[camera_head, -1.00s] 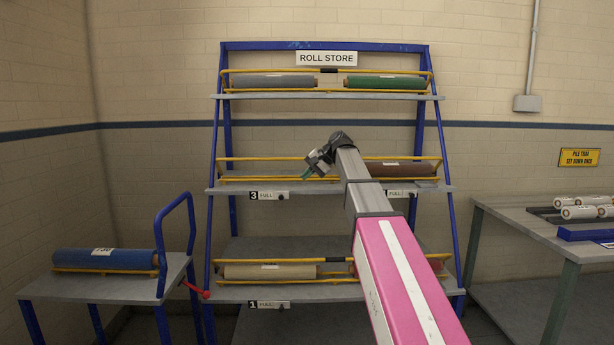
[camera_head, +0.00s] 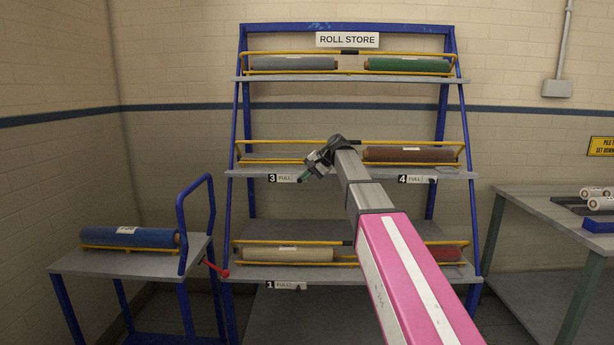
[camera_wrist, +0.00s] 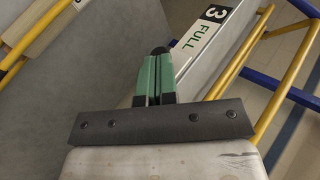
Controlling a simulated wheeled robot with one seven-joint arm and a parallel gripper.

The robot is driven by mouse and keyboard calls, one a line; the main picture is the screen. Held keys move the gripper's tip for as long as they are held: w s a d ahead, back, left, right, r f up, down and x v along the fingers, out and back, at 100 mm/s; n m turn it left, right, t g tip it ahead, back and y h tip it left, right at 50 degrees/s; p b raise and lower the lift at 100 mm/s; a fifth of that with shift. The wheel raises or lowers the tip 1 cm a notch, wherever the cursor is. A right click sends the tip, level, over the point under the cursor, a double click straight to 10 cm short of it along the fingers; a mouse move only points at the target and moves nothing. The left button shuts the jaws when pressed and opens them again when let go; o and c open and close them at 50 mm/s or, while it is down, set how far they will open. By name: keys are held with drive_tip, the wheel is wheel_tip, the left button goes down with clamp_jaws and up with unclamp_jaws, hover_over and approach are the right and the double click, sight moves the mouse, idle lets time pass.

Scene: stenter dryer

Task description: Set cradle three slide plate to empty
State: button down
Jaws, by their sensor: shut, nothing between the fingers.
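The cradle three slide plate (camera_head: 284,178) is a white label on the front edge of the middle shelf, at left. In the wrist view the plate (camera_wrist: 203,32) reads 3 and FULL in green. My gripper (camera_head: 302,179) is at the plate's right end in the head view. In the wrist view my gripper (camera_wrist: 157,62) has its green fingers shut together, with nothing between them. A dark rounded piece shows at the fingertips beside the word FULL; it may be the plate's knob, and I cannot tell whether they touch. Cradle three (camera_head: 262,162) has yellow rails and no roll visible.
The roll store rack (camera_head: 245,120) also holds a brown roll (camera_head: 405,155) at right, above the plate of cradle four (camera_head: 417,179). A trolley (camera_head: 75,262) with a blue roll (camera_head: 128,237) stands at left. A grey table (camera_head: 535,205) stands at right.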

sight(289, 175)
drive_tip(key=a, duration=0.6)
drive_tip(key=shift+a, duration=0.25)
drive_tip(key=v, duration=1.4)
drive_tip(key=s+d+f+h, duration=0.1)
drive_tip(key=s+d+f, duration=0.2)
drive_tip(key=f, duration=0.7)
drive_tip(key=s+d+f+h, duration=0.2)
drive_tip(key=s+d+f, duration=0.1)
drive_tip(key=f, duration=0.6)
drive_tip(key=s+d+f+h, duration=0.1)
drive_tip(key=s+d+f, duration=0.2)
drive_tip(key=f, duration=0.7)
drive_tip(key=s+d+f+n+g+h, duration=0.1)
drive_tip(key=s+d+f, duration=0.4)
drive_tip(key=s+f, duration=0.5)
drive_tip(key=s+d+f+n+g+h, duration=0.1)
drive_tip(key=s+d+f+h, duration=0.3)
drive_tip(key=s+f, duration=0.7)
drive_tip(key=shift+d+f+n, duration=0.4)
drive_tip(key=shift+d, duration=0.3)
